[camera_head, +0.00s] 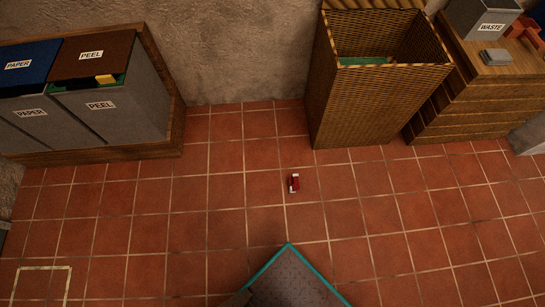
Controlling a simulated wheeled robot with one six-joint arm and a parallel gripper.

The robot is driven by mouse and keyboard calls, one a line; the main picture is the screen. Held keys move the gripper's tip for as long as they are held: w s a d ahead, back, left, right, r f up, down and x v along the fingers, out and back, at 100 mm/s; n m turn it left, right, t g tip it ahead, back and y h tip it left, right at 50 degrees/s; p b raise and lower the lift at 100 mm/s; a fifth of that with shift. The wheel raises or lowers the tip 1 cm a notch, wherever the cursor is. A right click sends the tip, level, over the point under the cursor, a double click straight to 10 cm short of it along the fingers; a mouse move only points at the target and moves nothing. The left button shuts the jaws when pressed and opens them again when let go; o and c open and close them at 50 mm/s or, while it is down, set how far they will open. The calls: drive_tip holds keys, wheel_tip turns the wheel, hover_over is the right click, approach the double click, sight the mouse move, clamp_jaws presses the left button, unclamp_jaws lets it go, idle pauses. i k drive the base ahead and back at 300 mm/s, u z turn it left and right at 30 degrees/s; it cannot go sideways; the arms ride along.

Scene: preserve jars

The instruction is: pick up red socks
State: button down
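The red socks (293,183) appear as a small red bundle with white parts on the tiled floor, near the middle of the head view. They lie in front of the wicker basket and apart from it. They are too small to make out in detail. My gripper is not in view. A grey panel with teal edges at the bottom centre is part of my own body.
A tall open wicker basket (372,105) stands against the wall. Grey bins labelled PAPER (30,118) and PEEL (115,108) stand left. A wooden drawer unit (470,100) with a WASTE bin (478,18) is right. The tiled floor (150,225) is mostly clear.

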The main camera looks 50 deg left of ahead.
sight(294, 183)
drive_tip(key=u, duration=0.55)
drive_tip(key=k, duration=0.75)
drive_tip(key=z, duration=0.7)
drive_tip(key=k, duration=0.8)
drive_tip(key=z, duration=0.6)
drive_tip(key=i, duration=1)
drive_tip(key=u, duration=0.75)
drive_tip(key=i, duration=0.65)
drive_tip(key=u, duration=1.2)
drive_tip(key=i, duration=0.45)
drive_tip(key=u, duration=0.5)
